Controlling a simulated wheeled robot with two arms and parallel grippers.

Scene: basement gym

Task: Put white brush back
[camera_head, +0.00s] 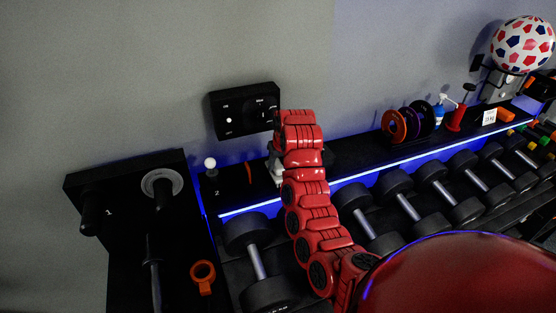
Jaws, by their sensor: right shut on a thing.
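My red right arm reaches up from the bottom right to the back shelf. Its gripper (275,166) shows only as a pale grey part at the arm's left side near the wall. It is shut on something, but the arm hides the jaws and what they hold. I cannot make out a white brush for certain. A small white round-topped thing (210,163) stands at the shelf's left end, left of the gripper and apart from it. My left gripper is not in view.
A black wall box (245,110) hangs behind the arm. Dumbbells (400,197) line the rack below the blue-lit shelf. Coloured discs (394,125), a bottle (438,112), a red stand (457,118) and a patterned ball (523,44) are right. An orange ring (203,275) hangs lower left.

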